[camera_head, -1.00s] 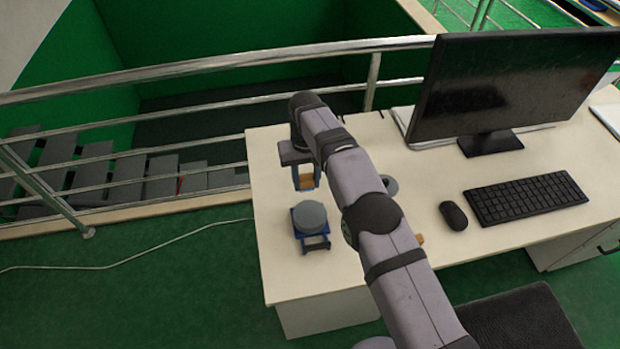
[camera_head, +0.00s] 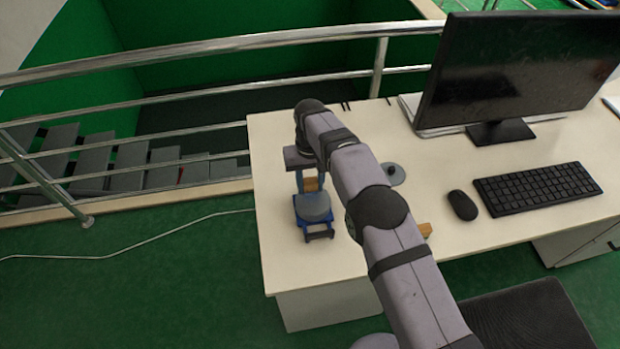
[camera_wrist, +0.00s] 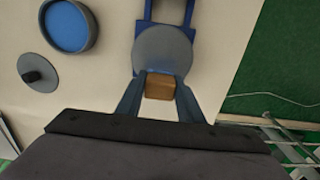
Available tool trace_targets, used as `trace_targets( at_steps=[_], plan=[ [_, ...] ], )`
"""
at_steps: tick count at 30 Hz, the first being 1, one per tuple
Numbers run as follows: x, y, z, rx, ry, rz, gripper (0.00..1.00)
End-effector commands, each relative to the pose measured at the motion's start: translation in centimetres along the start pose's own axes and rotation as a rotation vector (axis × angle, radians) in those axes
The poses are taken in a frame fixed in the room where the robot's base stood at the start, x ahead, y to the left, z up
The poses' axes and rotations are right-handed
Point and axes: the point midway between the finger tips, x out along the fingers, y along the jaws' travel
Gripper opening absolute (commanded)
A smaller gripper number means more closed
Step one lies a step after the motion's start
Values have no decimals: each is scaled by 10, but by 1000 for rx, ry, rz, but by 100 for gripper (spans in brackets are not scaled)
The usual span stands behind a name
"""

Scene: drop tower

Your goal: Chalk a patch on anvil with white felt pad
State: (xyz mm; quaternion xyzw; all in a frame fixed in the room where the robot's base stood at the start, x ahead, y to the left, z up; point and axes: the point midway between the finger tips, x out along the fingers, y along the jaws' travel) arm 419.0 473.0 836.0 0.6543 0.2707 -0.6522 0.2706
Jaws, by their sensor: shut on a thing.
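The anvil is a grey round disc (camera_head: 314,207) on a blue stand near the left edge of the desk. It also shows in the wrist view (camera_wrist: 163,46), with the blue frame (camera_wrist: 166,12) behind it. My gripper (camera_head: 308,185) is shut on a brown wooden block (camera_wrist: 160,86), which also shows in the head view (camera_head: 311,184). The block appears at the near edge of the disc in the wrist view; I cannot tell whether they touch. Its underside is hidden, and no white felt shows.
A grey disc with a dark knob (camera_wrist: 38,72) lies beside a round blue-floored dish (camera_wrist: 67,26). A monitor (camera_head: 520,75), keyboard (camera_head: 537,188) and mouse (camera_head: 462,205) stand to the right. An ochre piece (camera_head: 426,230) is partly hidden by my arm. A metal railing (camera_head: 220,46) runs behind the desk.

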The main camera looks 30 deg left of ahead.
Motion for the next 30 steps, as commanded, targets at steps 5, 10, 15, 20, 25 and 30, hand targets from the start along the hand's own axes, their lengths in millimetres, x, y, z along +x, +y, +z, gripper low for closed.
trace_targets(
  at_steps=[5,10,15,20,25,30],
  plan=[
    [0,0,14,0,-6,1,13],
    [-2,0,28,-1,-7,1,13],
    [-1,0,45,0,-8,1,13],
    [-1,0,55,0,-6,1,13],
    [-1,0,67,0,-7,1,13],
    [2,0,59,0,-2,0,13]
  ],
)
